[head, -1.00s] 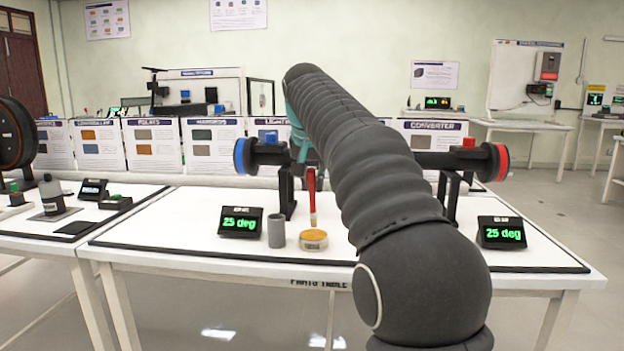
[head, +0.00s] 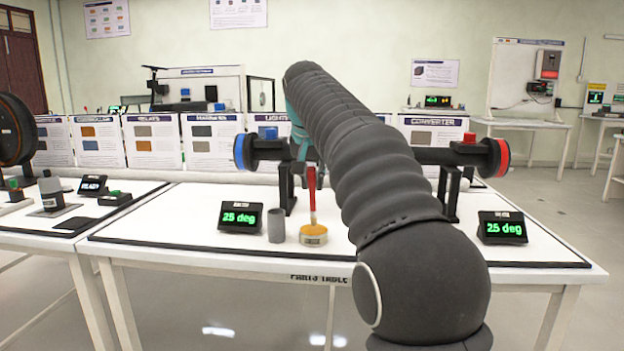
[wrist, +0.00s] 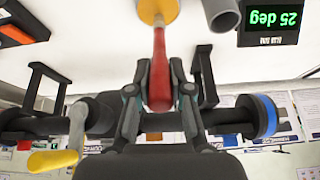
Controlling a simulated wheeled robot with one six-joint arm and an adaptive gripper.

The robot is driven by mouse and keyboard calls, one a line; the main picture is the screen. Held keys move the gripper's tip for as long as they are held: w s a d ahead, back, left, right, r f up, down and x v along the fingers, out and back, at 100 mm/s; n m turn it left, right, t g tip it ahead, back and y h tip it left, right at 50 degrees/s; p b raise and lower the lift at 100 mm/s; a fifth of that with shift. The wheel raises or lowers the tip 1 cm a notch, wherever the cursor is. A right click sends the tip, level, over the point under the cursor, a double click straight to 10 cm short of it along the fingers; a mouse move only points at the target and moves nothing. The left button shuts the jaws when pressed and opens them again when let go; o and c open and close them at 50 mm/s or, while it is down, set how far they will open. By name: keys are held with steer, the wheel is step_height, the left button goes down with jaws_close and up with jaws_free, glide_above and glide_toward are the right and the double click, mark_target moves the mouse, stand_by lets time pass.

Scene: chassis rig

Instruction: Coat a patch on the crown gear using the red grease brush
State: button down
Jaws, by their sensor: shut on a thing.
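The red grease brush (head: 312,187) hangs upright in front of the axle stand, bristles down. In the wrist view my gripper (wrist: 160,88) is shut on its red handle (wrist: 159,62). The bristle end meets the top of a round tin of yellow-orange grease (head: 313,239), also at the top of the wrist view (wrist: 172,10). How deep it sits, I cannot tell. My arm hides most of my gripper and the middle of the axle in the head view. I cannot make out the crown gear with certainty.
A grey cup (head: 276,226) stands close left of the tin. Displays reading 25 deg stand left (head: 240,218) and right (head: 502,228). The axle has a blue-rimmed end (head: 242,153) and a red-rimmed end (head: 500,157). A yellow-handled crank (wrist: 52,161) shows in the wrist view.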

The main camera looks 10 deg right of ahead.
steer(key=shift+f+b, duration=0.35)
steer(key=shift+f, duration=0.25)
stand_by(0.9)
steer(key=shift+r, duration=0.1)
step_height(320, 180, up, 5)
steer(key=p, duration=0.5)
steer(key=shift+r, duration=0.95)
